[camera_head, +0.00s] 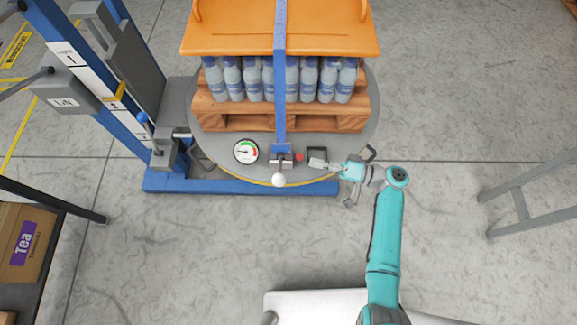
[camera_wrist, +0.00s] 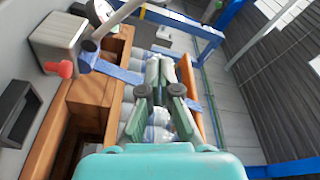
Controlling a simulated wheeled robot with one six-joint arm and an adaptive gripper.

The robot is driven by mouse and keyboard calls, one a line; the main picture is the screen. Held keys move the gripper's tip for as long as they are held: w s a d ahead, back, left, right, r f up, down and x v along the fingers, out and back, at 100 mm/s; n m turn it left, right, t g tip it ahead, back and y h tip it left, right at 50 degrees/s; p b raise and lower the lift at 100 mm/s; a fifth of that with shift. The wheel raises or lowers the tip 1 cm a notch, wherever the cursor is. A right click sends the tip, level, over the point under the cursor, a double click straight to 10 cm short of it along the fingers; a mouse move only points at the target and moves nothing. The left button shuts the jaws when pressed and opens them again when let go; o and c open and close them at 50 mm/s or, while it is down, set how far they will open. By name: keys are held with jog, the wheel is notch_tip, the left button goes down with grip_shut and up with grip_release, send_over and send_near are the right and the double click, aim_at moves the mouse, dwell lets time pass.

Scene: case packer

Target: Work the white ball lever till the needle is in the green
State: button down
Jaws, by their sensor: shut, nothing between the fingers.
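The white ball (camera_head: 278,180) tops the lever at the front edge of the round turntable, below the blue strap. The round gauge (camera_head: 246,151) sits left of it, with a green part at its top and a red part at its right. Its dark needle seems to point left, outside the green, but is small. My gripper (camera_head: 318,163) is right of the lever, apart from the ball and shut on nothing. In the wrist view my closed fingers (camera_wrist: 163,65) show in front of the bottles. A grey rod (camera_wrist: 117,20) and part of the gauge (camera_wrist: 98,9) show at the top there; no ball is clear.
A red knob (camera_head: 299,157) is between lever and gripper. A wooden pallet (camera_head: 240,117) with several bottles (camera_head: 270,80) stands on the turntable (camera_head: 205,140), under an orange board (camera_head: 230,38). A blue lift column (camera_head: 105,110) is at left. The floor at right is mostly clear.

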aim_at(280, 168)
jog(key=f+x, duration=0.1)
jog(key=x, duration=0.9)
jog(key=s, duration=0.3)
jog(key=shift+s+d+f, duration=0.2)
jog(key=shift+s+f, duration=0.05)
jog(key=shift+s, duration=0.15)
